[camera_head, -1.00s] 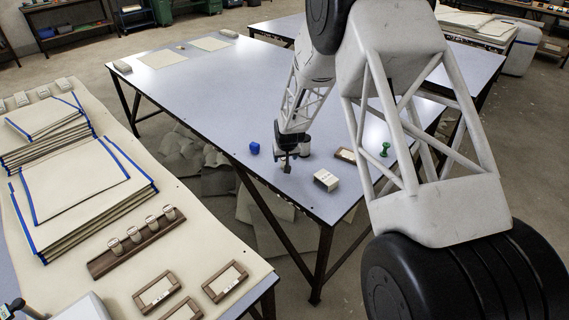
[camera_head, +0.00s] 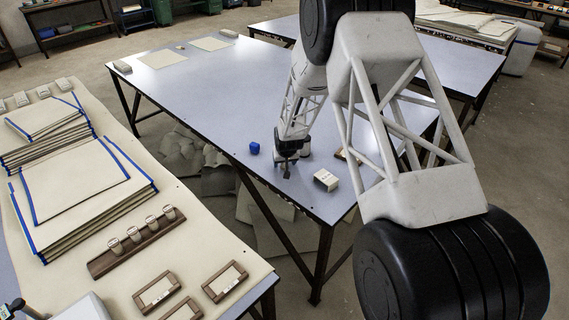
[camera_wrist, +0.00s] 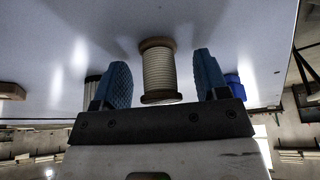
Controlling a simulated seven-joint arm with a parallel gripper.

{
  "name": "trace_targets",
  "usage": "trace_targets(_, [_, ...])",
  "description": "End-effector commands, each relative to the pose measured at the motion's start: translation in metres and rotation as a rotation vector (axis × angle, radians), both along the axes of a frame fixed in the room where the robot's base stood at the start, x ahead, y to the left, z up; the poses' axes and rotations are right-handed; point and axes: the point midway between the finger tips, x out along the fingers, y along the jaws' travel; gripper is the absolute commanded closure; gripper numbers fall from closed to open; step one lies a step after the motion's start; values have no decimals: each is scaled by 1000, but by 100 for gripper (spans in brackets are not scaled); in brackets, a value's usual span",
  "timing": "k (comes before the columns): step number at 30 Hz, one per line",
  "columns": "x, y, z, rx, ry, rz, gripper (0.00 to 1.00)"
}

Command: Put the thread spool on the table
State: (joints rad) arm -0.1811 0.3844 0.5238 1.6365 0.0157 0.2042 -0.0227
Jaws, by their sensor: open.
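The thread spool (camera_wrist: 158,74), pale thread between brown end discs, shows in the wrist view between the two blue fingertips of my gripper (camera_wrist: 158,82). Gaps show on both sides of it, so the fingers are open and apart from it. One end disc appears to meet the pale table surface (camera_wrist: 200,20); the other end is near the gripper's body. In the head view my gripper (camera_head: 287,168) is low over the near part of the blue-grey table (camera_head: 210,85). The spool is hard to make out there beside the gripper.
A blue object (camera_head: 254,148) stands left of my gripper, and a cream box (camera_head: 326,180) lies to its right near the table edge. A framed tag (camera_head: 341,154) is partly behind my arm. The table's far left half is mostly clear.

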Motion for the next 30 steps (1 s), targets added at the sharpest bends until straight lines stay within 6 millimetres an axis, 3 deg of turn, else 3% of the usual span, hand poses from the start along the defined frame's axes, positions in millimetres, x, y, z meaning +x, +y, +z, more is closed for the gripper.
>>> trace_targets(4, [0,0,0,0,0,0,33])
trace_targets(15, [0,0,0,0,0,0,89])
trace_targets(30, [0,0,10,0,-2,0,89])
